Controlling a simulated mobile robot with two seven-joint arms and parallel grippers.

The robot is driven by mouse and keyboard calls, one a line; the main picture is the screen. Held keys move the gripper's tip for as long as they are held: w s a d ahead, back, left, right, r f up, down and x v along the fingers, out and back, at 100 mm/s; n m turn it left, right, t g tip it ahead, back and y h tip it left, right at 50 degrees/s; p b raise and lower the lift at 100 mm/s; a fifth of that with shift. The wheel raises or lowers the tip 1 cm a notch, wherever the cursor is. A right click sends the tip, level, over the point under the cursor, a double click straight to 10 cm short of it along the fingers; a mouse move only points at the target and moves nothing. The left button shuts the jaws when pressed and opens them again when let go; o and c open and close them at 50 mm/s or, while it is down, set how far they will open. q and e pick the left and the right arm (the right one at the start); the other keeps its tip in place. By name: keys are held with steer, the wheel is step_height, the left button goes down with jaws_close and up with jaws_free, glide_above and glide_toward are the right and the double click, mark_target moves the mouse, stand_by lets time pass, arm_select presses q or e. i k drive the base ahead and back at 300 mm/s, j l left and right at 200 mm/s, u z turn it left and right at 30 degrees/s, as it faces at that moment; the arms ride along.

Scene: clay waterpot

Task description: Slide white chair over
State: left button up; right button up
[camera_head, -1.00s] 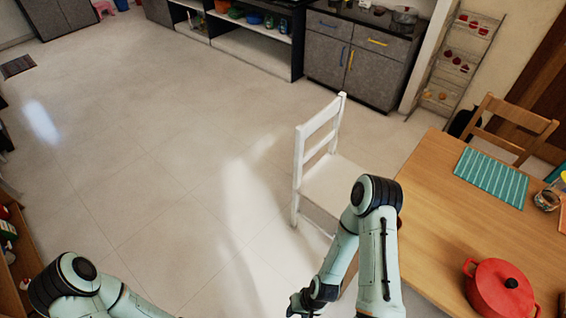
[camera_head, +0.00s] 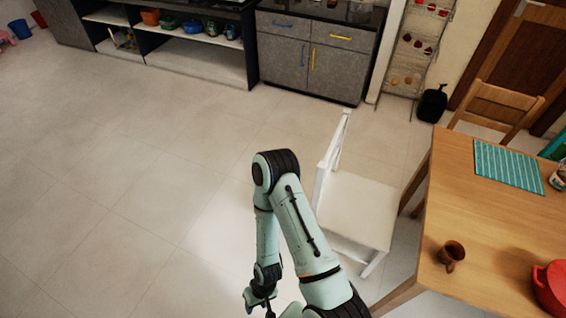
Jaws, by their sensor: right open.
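The white chair (camera_head: 355,208) stands upright on the floor at the left side of the wooden table, with its backrest on its left. My right arm is in front of the chair's lower left part and hides some of it. My right gripper (camera_head: 262,305) is low in the view, left of the chair and apart from it. It is open, and I see nothing between its fingers. My left gripper is not in view.
The wooden table (camera_head: 485,235) is close to the chair's right side. Grey cabinets (camera_head: 310,60) line the back. The floor at left is clear.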

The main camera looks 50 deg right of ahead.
mark_target(357, 209)
steer(key=i+z, duration=0.25)
steer(key=i, duration=0.2)
steer(key=i+j+z, duration=0.1)
steer(key=i+z, duration=0.2)
steer(key=i, duration=0.15)
steer(key=i+j+z, duration=0.25)
steer(key=i, duration=0.2)
steer(key=i+z, duration=0.15)
steer(key=z, duration=0.25)
steer(key=i+z, duration=0.15)
steer(key=z, duration=0.25)
steer(key=i+j+z, duration=0.15)
steer(key=z, duration=0.25)
steer(key=i+j+z, duration=0.1)
steer(key=z, duration=0.3)
steer(key=i+z, duration=0.1)
steer(key=z, duration=0.3)
steer(key=i+j+z, duration=0.1)
steer(key=z, duration=0.25)
steer(key=j+z, duration=0.2)
steer(key=z, duration=0.2)
steer(key=i+j+z, duration=0.15)
steer(key=z, duration=0.25)
steer(key=i+j+z, duration=0.15)
steer(key=j+z, duration=0.2)
steer(key=i+j+z, duration=0.15)
steer(key=z, duration=0.25)
steer(key=j, duration=0.1)
